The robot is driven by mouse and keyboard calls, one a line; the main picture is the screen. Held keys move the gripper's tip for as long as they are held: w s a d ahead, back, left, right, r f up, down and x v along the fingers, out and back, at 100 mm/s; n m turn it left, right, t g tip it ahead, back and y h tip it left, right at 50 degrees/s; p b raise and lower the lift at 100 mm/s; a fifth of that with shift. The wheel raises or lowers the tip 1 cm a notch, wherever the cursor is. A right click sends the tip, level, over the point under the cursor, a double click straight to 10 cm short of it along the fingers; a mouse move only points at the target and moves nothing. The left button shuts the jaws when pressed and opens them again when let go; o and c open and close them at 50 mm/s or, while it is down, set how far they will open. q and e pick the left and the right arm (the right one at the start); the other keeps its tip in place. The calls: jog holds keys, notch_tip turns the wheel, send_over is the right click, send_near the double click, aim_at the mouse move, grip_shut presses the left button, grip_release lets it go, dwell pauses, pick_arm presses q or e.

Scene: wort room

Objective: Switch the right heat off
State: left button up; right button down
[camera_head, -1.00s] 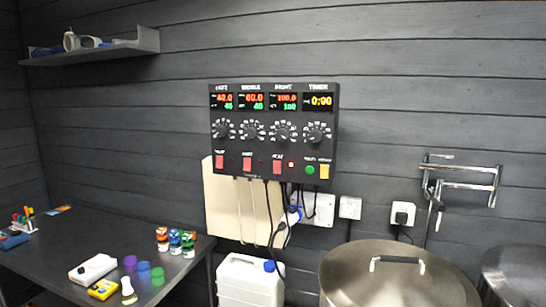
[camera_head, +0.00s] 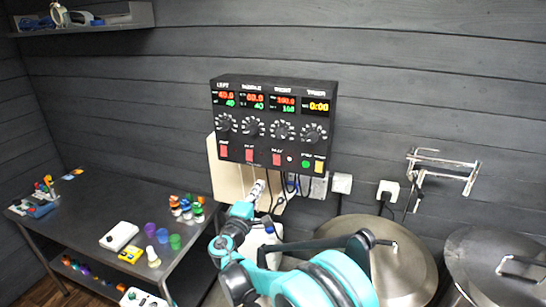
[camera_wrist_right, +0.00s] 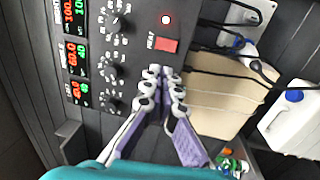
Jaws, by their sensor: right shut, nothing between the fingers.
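The black control box (camera_head: 275,100) hangs on the wall, with displays, knobs and a row of red switches. The right heat switch (camera_head: 276,159) is the third red one from the left. In the wrist view the red switch (camera_wrist_right: 165,45) is just beyond my fingertips, with a lit indicator (camera_wrist_right: 165,19) beside it. My right gripper (camera_head: 259,186) is shut and empty, below the box's lower edge in the head view. In the wrist view its fingertips (camera_wrist_right: 164,75) are together, and the other red switches are hidden behind them. Contact cannot be told. My left gripper is out of view.
Cables and sockets (camera_head: 342,183) are below and right of the box. A white jug (camera_wrist_right: 298,125) with a blue cap stands below. Lidded steel pots (camera_head: 490,260) are at the right. A table (camera_head: 90,225) with small items is at the left.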

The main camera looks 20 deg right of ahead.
aim_at(276, 157)
jog(key=shift+d, duration=0.1)
jog(key=p+x, duration=0.2)
jog(key=x, duration=1.1)
jog(key=shift+w+d, duration=0.2)
jog(key=shift+w, duration=0.15)
jog(key=shift+w+d+r+b, duration=0.15)
jog(key=shift+w+d+b, duration=0.05)
jog(key=shift+w+b, duration=0.1)
jog(key=shift+r, duration=0.1)
